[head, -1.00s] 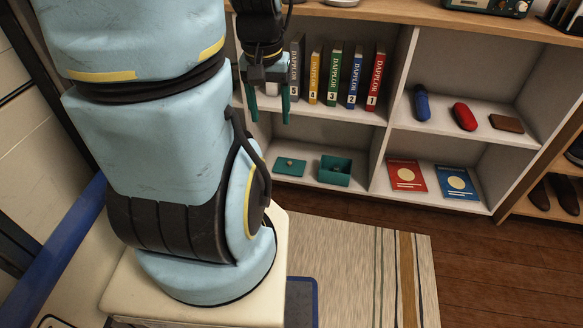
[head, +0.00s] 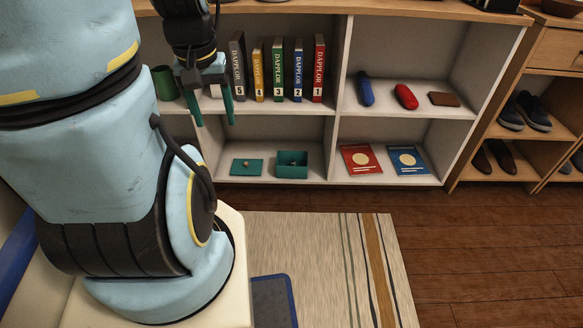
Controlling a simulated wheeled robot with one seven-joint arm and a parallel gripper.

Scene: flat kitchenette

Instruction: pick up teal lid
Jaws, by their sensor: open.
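The teal lid (head: 246,166) lies flat on the bottom shelf of the bookcase, in the left compartment, with a small knob on top. An open teal box (head: 291,165) stands just to its right, with a small item inside that I cannot make out. My gripper (head: 213,121) points down in front of the shelves, left of the books. Its two green fingers are apart with nothing between them. It is higher in the picture than the lid and a little to its left.
Several numbered books (head: 278,72) stand on the middle shelf beside a green cup (head: 165,83). A red booklet (head: 361,159) and a blue booklet (head: 408,160) lie in the right bottom compartment. Shelf boards and the upright divider (head: 333,110) bound the compartments. A striped rug (head: 310,260) lies in front.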

